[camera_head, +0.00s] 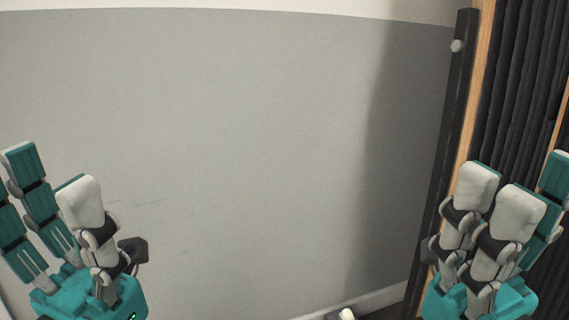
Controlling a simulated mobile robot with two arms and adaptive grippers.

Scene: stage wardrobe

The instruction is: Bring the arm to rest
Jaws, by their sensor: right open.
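My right gripper (524,176) is at the lower right, with teal and pale grey fingers pointing up. Its fingers are spread and nothing shows between them. My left gripper (50,168) is at the lower left, also with its fingers up and apart, and holds nothing that I can see. It is partly cut off by the left edge.
A grey wall (230,140) with a pale upper band fills the middle. At right stand a dark post (452,110) with a round knob (457,46), a wooden edge and dark pleated material (515,80). A small pale object (347,314) shows at the bottom. The space between my grippers looks clear.

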